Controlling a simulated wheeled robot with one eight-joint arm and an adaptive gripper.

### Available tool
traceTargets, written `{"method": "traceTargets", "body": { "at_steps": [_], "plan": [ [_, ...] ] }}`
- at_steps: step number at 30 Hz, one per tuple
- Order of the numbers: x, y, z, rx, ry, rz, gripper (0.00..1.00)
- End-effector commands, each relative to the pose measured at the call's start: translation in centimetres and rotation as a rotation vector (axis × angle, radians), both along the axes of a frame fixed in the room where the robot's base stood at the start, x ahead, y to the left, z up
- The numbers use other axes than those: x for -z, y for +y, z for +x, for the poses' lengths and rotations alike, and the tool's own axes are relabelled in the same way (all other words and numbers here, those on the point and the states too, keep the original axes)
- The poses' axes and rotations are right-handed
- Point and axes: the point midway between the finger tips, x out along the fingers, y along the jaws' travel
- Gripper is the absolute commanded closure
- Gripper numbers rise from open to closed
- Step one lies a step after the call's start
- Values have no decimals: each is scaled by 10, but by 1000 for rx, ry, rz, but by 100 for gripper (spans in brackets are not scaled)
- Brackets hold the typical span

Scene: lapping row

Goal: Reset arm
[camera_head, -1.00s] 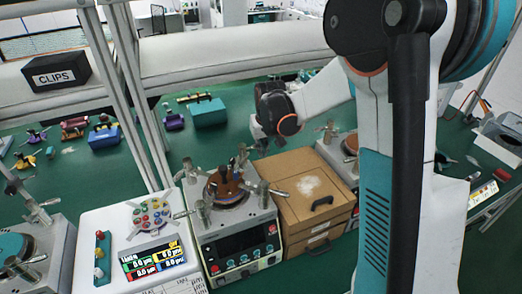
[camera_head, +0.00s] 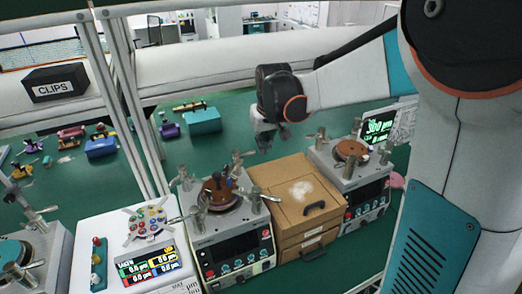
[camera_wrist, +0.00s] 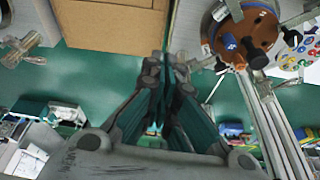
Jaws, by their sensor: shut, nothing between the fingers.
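My gripper (camera_head: 273,138) hangs from my arm above the green bench, behind the wooden box and to the right of the lapping machine with the brown plate. In the wrist view my gripper (camera_wrist: 166,65) has its fingers together with nothing between them. The wooden box (camera_head: 300,190) has a pale dusty patch on its lid and a dark handle. The lapping machine (camera_head: 235,245) stands left of the box, with its brown plate (camera_head: 220,192) on top. The wrist view also shows the box's edge (camera_wrist: 110,25) and the brown plate (camera_wrist: 245,35).
A second lapping machine (camera_head: 352,180) stands right of the box, with a display (camera_head: 378,127) behind it. A black CLIPS box (camera_head: 56,83) sits on the rail. Metal posts (camera_head: 125,100) rise at left.

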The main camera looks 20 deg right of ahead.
Motion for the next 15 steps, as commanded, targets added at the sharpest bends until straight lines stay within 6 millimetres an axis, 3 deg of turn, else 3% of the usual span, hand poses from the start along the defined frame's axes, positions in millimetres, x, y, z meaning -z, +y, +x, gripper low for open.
{"method": "traceTargets", "body": {
  "at_steps": [10,15],
  "plan": [
    [-9,1,-8,-1,-6,0,100],
    [-7,9,-38,-4,-40,-4,100]
  ]
}}
